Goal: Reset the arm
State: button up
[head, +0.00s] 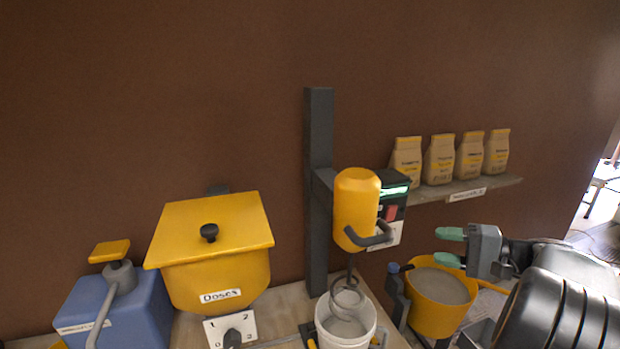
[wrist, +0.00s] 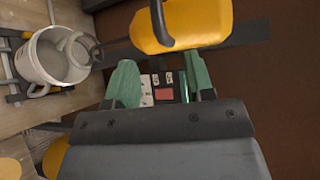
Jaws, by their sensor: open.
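My gripper (head: 449,247) is at the right in the head view, above a yellow tub of grey material. Its two green fingertips are apart with nothing between them. In the wrist view my gripper (wrist: 160,84) also shows open and empty, with its fingers toward the mixer's control panel (wrist: 164,90). The yellow mixer head (head: 357,208) hangs on a dark post, left of my gripper and apart from it. My black arm reaches in from the lower right.
A white bucket (head: 346,322) stands under the mixer's whisk. The yellow tub (head: 440,288) is below my gripper. A yellow doser (head: 215,279) and a blue box (head: 133,309) stand at left. Several paper bags (head: 440,160) sit on a wall shelf (head: 430,196). The upper wall area is clear.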

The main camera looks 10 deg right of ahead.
jog(key=s+a+f+m+g+h, duration=0.1)
jog(key=s+a+f+g+h, duration=0.2)
jog(key=f, duration=0.4)
jog(key=s+a+f+g+h, duration=0.2)
jog(key=a+f+g+h, duration=0.1)
jog(key=f+h, duration=0.25)
jog(key=s+a+n+h, duration=0.2)
jog(key=a+n, duration=0.3)
jog(key=a, duration=0.1)
jog(key=s+a+r+n+h, duration=0.1)
jog(key=s+a+n+h, duration=0.1)
jog(key=a+n, duration=0.3)
jog(key=shift+a+t+h, duration=0.35)
jog(key=shift+a+t, duration=0.05)
jog(key=shift+a, duration=0.8)
